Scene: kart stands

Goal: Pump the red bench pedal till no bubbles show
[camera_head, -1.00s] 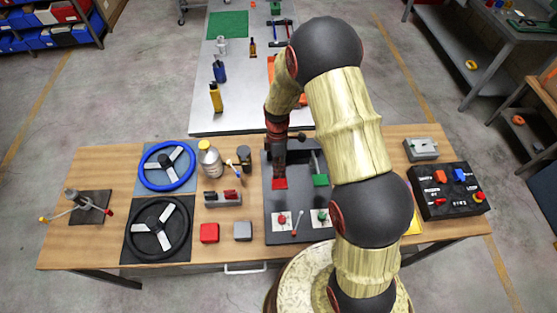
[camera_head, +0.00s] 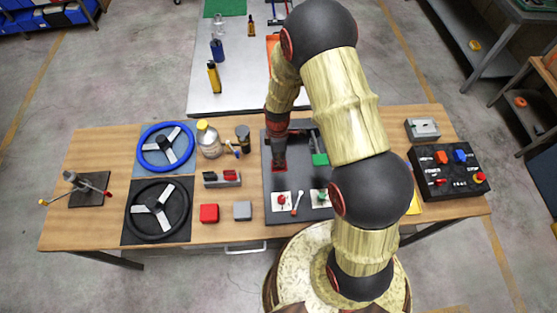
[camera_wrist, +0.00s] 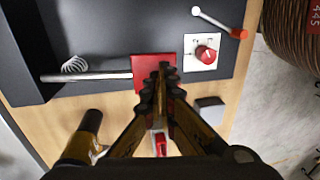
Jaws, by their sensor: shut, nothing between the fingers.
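The red pedal (camera_wrist: 140,70) is a flat red pad at the end of a metal rod (camera_wrist: 95,76) on the black pedal bench (camera_wrist: 105,30). A coil spring (camera_wrist: 75,65) sits by the rod. My gripper (camera_wrist: 163,70) is shut and empty, its fingertips over the right part of the red pad. In the head view my gripper (camera_head: 279,163) covers most of the red pedal. I cannot tell how far the pedal is pressed. The green pedal (camera_head: 320,159) stands to its right. No bubbles can be made out in these views.
A red knob on a white plate (camera_wrist: 205,53) and a red-tipped lever (camera_wrist: 222,22) are close to the pedal. A clear bottle with a yellow cap (camera_head: 208,142) and a dark jar (camera_head: 243,138) stand left of the bench. Red (camera_head: 209,213) and grey (camera_head: 242,210) blocks lie front left.

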